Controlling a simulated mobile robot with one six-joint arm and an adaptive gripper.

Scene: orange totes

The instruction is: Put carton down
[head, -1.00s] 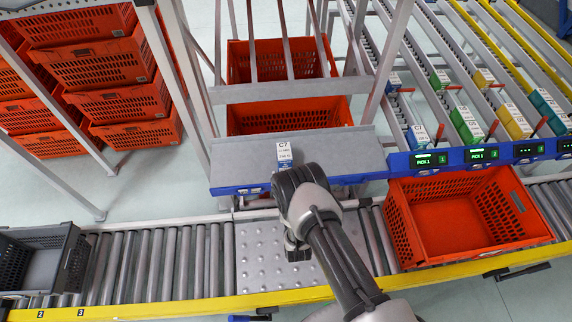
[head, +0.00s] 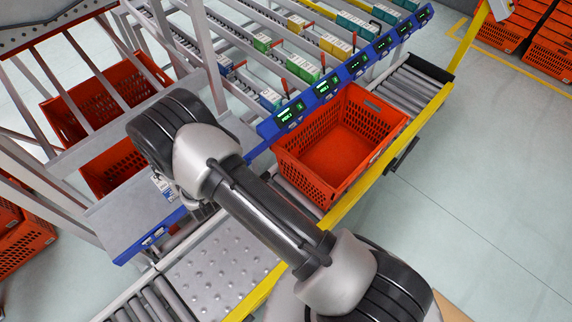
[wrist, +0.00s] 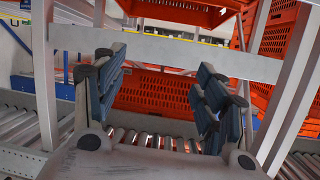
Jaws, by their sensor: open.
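The carton is not visible in the wrist view.
An empty orange tote (head: 338,160) sits on the roller conveyor right of the shelf. Sloped lanes above it hold several coloured cartons behind a blue display rail (head: 322,88). More orange totes (head: 108,160) stand behind the shelf's grey frame. A dimpled metal plate (head: 215,275) lies clear.

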